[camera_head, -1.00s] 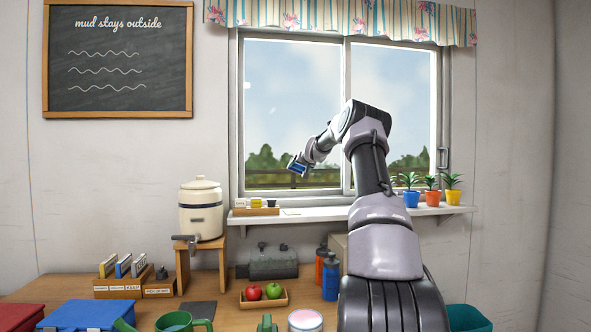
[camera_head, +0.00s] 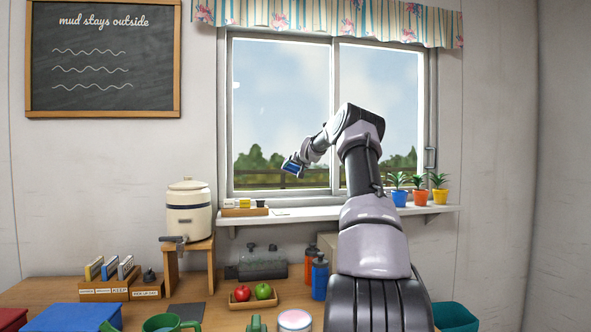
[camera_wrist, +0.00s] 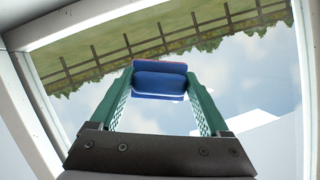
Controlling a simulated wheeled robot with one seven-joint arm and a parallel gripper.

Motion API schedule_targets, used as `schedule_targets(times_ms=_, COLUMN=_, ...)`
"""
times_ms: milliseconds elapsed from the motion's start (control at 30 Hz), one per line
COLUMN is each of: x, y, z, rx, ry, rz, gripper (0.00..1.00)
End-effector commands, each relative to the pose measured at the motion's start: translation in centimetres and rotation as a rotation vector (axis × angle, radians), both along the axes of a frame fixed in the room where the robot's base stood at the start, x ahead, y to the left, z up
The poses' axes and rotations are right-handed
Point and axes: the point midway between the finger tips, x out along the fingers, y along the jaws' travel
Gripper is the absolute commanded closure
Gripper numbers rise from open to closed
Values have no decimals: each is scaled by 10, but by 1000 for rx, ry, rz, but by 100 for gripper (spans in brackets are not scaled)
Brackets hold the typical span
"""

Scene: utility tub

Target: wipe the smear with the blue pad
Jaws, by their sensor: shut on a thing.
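The blue pad (camera_head: 291,168) is in front of the lower part of the window's left pane. In the wrist view the blue pad (camera_wrist: 160,82) sits between the two green fingers, with a thin reddish layer along its far edge. My gripper (camera_wrist: 160,92) is shut on it. I cannot tell whether the pad touches the glass. A faint pale mark (camera_head: 236,85) shows high at the left of the left pane; it may be the smear, but it is too small to be sure. The window (camera_head: 280,100) shows sky, cloud, bushes and a fence.
The window sill (camera_head: 330,217) holds a small tray of items (camera_head: 245,209) at left and potted plants (camera_head: 420,197) at right. The crock (camera_head: 187,210) stands on a stool at left. Bottles (camera_head: 319,277) and a fruit tray (camera_head: 252,300) are on the table below.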

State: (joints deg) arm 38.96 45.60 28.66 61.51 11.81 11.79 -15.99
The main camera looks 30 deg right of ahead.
Motion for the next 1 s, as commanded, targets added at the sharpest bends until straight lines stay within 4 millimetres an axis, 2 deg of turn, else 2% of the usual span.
schedule_targets(times_ms=200, x=8, y=21, z=0, rx=-1, ry=0, rz=3, gripper=65)
schedule_targets(times_ms=467, x=11, y=31, z=0, rx=-1, ry=-2, rz=4, gripper=65)
schedule_targets(times_ms=800, x=18, y=59, z=1, rx=-1, ry=-2, rz=5, gripper=65)
schedule_targets(times_ms=1000, x=19, y=67, z=0, rx=0, ry=-1, rz=3, gripper=65)
